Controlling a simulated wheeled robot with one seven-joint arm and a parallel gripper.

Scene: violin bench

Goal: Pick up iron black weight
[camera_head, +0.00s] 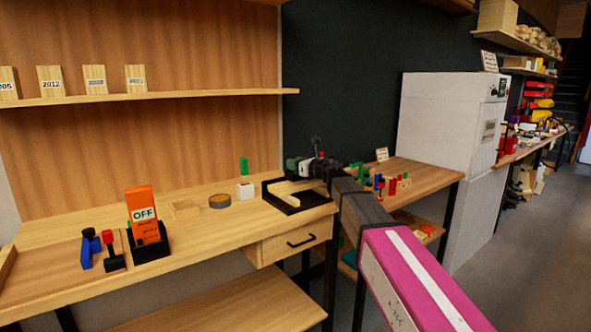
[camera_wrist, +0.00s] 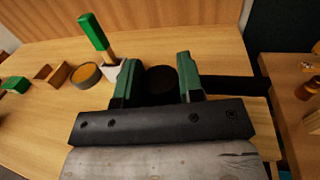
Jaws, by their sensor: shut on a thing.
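The iron black weight (camera_wrist: 161,79) is a dark round piece between the two green fingers of my gripper (camera_wrist: 158,84) in the wrist view. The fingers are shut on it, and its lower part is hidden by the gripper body. In the head view my gripper (camera_head: 304,166) is above the black tray (camera_head: 290,207) near the right end of the bench. The weight is too dark and small to make out clearly there. I cannot tell whether it touches the tray.
A green-handled tool (camera_head: 244,168) in a white block, a round tin (camera_head: 220,201) and a small wooden box (camera_head: 186,208) stand to the left. An orange OFF box (camera_head: 143,214) is farther left. A side table (camera_head: 428,180) is at right.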

